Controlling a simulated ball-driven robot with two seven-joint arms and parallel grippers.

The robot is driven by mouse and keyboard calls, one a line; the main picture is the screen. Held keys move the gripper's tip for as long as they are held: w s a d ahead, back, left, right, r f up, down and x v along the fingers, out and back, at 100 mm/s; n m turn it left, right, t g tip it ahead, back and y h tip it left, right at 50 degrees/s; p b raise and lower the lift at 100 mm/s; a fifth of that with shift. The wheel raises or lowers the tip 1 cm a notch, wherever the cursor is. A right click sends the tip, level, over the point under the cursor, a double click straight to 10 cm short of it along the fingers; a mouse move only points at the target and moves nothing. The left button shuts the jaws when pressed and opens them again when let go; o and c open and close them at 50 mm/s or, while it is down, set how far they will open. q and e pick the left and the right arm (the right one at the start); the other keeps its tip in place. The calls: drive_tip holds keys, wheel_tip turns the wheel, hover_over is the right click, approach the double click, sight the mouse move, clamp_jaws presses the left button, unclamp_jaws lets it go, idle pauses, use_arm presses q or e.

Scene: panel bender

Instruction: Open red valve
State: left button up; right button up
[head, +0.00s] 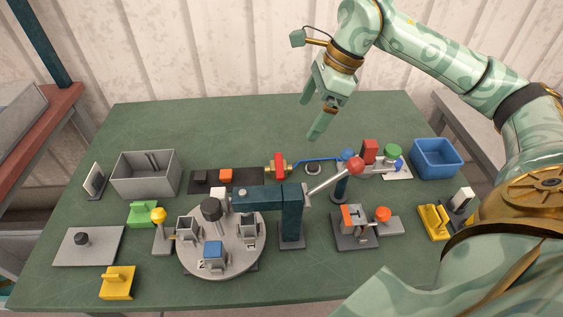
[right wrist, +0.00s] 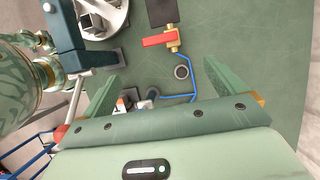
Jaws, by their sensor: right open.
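The red valve (head: 279,160) stands near the middle of the green table, behind the teal column. It has a red handle on a brass body, and a blue pipe runs from it to the right. In the right wrist view, the red valve handle (right wrist: 160,40) lies crosswise beyond the fingertips. My right gripper (head: 314,128) is open and empty, raised above the table behind and to the right of the valve. In the right wrist view, its fingers (right wrist: 160,76) are spread wide and apart from the valve. My left gripper is not in view.
A teal press arm (head: 262,199) with a red-knobbed lever (head: 330,180) stands in front of the valve. A round grey turntable (head: 240,258) is front left. A grey bin (head: 146,176) and a blue bin (head: 436,158) flank the table. The table's back strip is clear.

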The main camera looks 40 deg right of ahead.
sight(280, 164)
drive_tip(key=b+x, duration=0.3)
drive_tip(key=x, duration=1.2)
drive_tip(key=shift+r, duration=0.1)
drive_tip(key=c, duration=1.4)
